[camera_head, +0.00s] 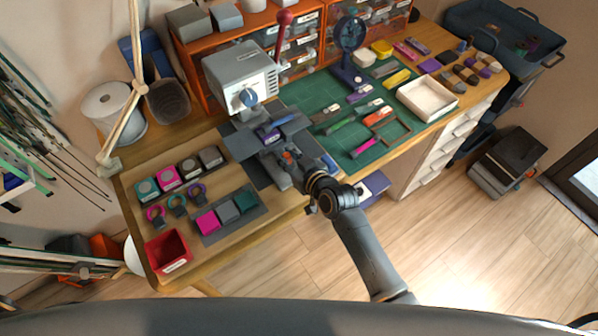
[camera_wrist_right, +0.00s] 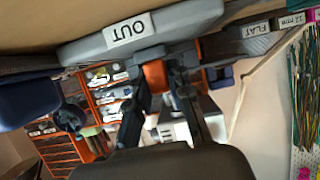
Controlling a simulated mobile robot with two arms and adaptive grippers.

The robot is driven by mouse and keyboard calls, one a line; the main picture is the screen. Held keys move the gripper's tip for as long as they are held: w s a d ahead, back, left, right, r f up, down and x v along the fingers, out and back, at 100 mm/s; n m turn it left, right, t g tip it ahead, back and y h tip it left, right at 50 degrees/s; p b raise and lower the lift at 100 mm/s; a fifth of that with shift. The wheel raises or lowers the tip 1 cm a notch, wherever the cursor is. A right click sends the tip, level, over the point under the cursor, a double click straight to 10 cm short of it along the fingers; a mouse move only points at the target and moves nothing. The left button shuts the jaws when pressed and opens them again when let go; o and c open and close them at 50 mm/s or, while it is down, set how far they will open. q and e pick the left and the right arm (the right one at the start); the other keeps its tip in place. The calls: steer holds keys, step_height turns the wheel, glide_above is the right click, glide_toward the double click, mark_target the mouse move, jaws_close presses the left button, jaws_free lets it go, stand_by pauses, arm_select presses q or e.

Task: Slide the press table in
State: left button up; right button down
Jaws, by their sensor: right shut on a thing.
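The grey press (camera_head: 240,75) with a red-knobbed lever stands at the back of the workbench. Its grey sliding table (camera_head: 279,176) lies in front of it, toward the bench's front edge. In the right wrist view the table's front (camera_wrist_right: 190,20) bears an upside-down "OUT" label. A small orange handle (camera_wrist_right: 155,76) sticks out from it. My right gripper (camera_head: 305,183) is at the table's front end. In the wrist view its fingers (camera_wrist_right: 157,88) are closed around the orange handle, one on each side. In the head view the fingertips are partly hidden. My left gripper is out of view.
A green mat (camera_head: 318,92) with tools and a white tray (camera_head: 427,98) lie to the right. Coloured blocks on a dark mat (camera_head: 250,217) and a red bin (camera_head: 168,252) are at the left. Orange drawer racks (camera_head: 300,40) stand behind. The floor in front is clear.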

mark_target(273, 141)
steer(key=w+a, duration=0.1)
steer(key=w, duration=0.1)
steer(key=w+a+b, duration=0.1)
steer(key=shift+w+a, duration=0.35)
steer(key=shift+r, duration=0.1)
steer(key=c, duration=1.2)
jaws_free()
steer(key=shift+w, duration=0.1)
steer(key=shift+v, duration=5.95)
